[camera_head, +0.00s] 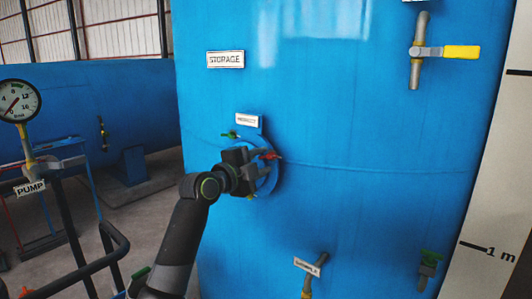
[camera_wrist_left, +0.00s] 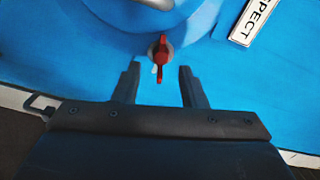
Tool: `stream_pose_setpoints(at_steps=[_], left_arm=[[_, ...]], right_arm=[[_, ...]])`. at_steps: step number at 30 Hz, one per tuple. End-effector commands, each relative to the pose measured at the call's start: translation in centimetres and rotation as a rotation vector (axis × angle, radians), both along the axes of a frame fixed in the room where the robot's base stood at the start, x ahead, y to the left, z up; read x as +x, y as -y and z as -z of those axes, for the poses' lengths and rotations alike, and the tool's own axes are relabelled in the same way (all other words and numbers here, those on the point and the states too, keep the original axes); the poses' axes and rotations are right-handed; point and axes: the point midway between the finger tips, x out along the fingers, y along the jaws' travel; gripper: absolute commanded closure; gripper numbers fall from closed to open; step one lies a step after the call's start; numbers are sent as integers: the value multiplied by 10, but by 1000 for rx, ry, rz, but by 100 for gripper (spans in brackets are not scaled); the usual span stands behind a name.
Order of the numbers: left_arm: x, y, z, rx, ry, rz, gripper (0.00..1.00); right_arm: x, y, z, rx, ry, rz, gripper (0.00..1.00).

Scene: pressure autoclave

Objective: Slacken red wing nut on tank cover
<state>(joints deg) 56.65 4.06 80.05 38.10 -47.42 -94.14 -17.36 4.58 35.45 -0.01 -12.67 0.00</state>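The red wing nut (camera_wrist_left: 160,57) shows in the left wrist view just beyond and between the two fingertips, with its wings lined up roughly along the fingers' direction. In the head view the red wing nut (camera_head: 269,156) is at the right side of the round blue cover (camera_head: 267,182) on the tank. My left gripper (camera_wrist_left: 157,72) is open, its fingers apart on either side of the nut's line and not touching it. In the head view my left gripper (camera_head: 262,163) hides much of the cover. My right gripper is not in view.
A green wing nut (camera_head: 230,135) and a yellow one (camera_head: 250,196) sit on the cover's edge. A white label (camera_head: 248,121) is above the cover. A yellow-handled valve (camera_head: 460,52) is at upper right. A sample pipe (camera_head: 308,279) sticks out below. A black railing (camera_head: 100,245) stands at left.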

Motion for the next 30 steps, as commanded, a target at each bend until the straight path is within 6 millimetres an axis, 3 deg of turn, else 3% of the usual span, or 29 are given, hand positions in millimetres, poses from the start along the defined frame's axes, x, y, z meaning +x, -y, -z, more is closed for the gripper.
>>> stream_pose_setpoints(at_steps=[8, 19, 28, 30], left_arm=[[17, 13, -1, 0, -1, 1, 62], [20, 14, 0, 0, 0, 0, 62], [19, 14, 0, -1, -1, 0, 100], [20, 14, 0, -1, -1, 0, 100]], right_arm=[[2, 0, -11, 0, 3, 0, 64], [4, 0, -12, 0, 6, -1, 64], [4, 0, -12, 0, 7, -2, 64], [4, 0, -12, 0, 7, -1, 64]])
